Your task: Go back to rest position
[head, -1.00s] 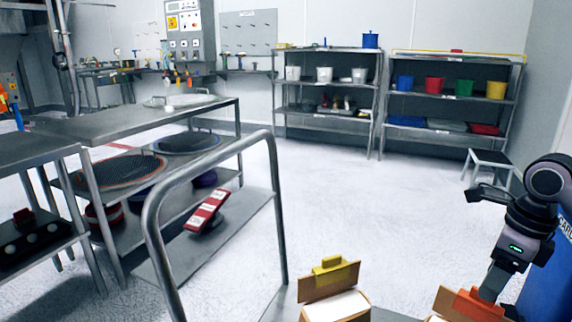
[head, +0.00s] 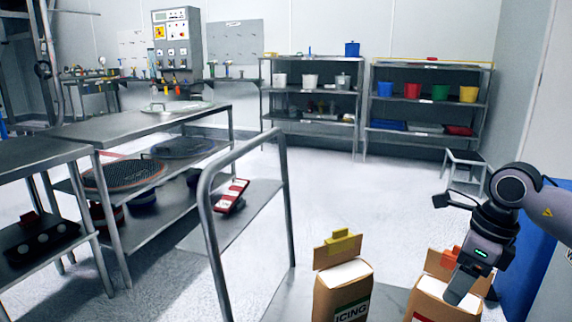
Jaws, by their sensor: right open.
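My right gripper (head: 458,291) comes in from the right and points down in front of the right paper bag (head: 432,298). It is open, and nothing shows held in it. An orange clip (head: 451,257) sits at that bag's folded top, just beside the gripper. Whether the fingertips touch the bag, I cannot tell. The left paper bag (head: 342,293), labelled ICING, stands upright with a yellow clip (head: 340,241) on its top. My left gripper is out of view.
A bent metal handle (head: 208,220) rises left of the bags. A steel table (head: 130,125) with sieves below stands at the left. Shelves (head: 310,90) with buckets line the back wall, and a step stool (head: 465,160) stands before the right shelf. The middle floor is clear.

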